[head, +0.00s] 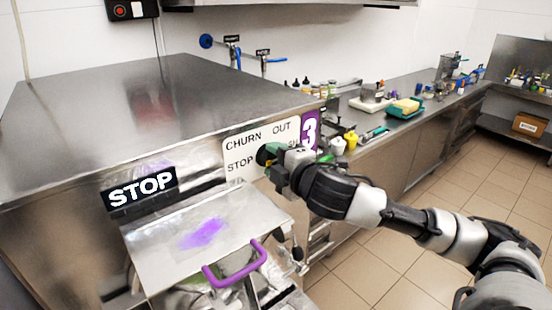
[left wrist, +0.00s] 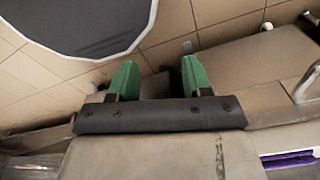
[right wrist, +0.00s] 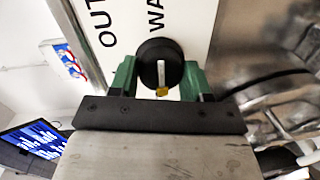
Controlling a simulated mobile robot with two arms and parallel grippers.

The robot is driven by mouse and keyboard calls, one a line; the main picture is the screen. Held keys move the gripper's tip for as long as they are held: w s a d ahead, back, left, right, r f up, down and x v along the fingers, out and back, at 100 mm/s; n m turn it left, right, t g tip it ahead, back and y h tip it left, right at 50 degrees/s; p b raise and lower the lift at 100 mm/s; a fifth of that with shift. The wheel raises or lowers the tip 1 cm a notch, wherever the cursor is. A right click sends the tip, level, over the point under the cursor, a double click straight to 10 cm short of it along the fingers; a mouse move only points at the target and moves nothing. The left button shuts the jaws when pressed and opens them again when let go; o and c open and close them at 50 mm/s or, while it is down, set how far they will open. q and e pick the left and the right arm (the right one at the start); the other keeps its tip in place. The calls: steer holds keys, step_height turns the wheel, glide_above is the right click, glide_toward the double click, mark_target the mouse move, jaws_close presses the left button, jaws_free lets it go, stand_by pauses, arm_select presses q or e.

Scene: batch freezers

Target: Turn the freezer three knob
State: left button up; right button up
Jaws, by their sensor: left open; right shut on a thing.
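The freezer three (head: 150,105) is a steel machine with a white label plate (head: 240,147) reading CHURN, OUT and STOP, and a purple 3 sign (head: 310,131). Its black round knob (right wrist: 160,63) has a white pointer line and a small yellow mark. In the right wrist view the knob sits between the two green fingers of my right gripper (right wrist: 160,80), which is shut on it. In the head view my right gripper (head: 268,160) reaches the plate and covers part of its lettering. My left gripper (left wrist: 155,80) is open and empty, with floor tiles and a steel surface beyond it.
A black STOP sign (head: 140,189) and a purple handle (head: 236,264) are on the freezer front, below and left of my right gripper. A counter (head: 425,112) with bottles and trays runs along the wall. Tiled floor (head: 390,255) is open at the right.

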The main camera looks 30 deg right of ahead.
stand_by(0.3)
steer(key=o, duration=0.9)
steer(key=shift+s+d+r+p, duration=0.15)
steer(key=shift+s+p, duration=0.75)
steer(key=shift+s, duration=0.9)
steer(key=shift+s+a+r+p, duration=0.1)
steer(key=shift+s+r+p, duration=0.1)
steer(key=shift+s+p, duration=1.15)
steer(key=shift+s+d+r+p, duration=0.15)
steer(key=shift+s+p, duration=0.3)
steer(key=shift+s, duration=1.75)
steer(key=shift+a+f, duration=0.1)
